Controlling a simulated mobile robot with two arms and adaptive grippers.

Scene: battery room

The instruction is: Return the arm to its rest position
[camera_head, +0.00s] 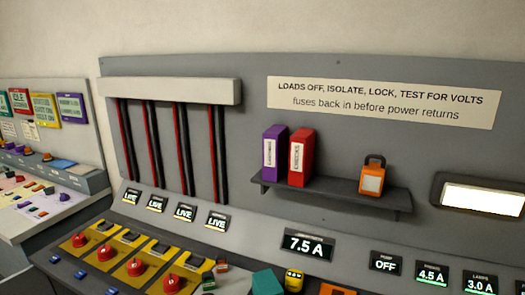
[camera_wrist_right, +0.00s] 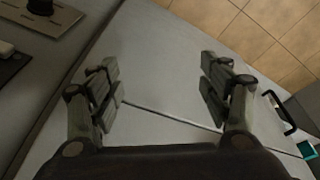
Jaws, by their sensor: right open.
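My right gripper (camera_wrist_right: 160,88) shows in the right wrist view. Its two fingers are spread wide apart with nothing between them. Behind them is a plain light grey panel (camera_wrist_right: 165,55) with a dark seam across it. No arm and no gripper shows in the head view, so my left gripper is out of sight.
In the head view a console carries red rotary knobs (camera_head: 136,266) on yellow plates. A shelf (camera_head: 330,196) holds binders and an orange padlock (camera_head: 372,180). In the wrist view a dark handle (camera_wrist_right: 279,112) is at right, and tiled floor (camera_wrist_right: 255,30) lies beyond.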

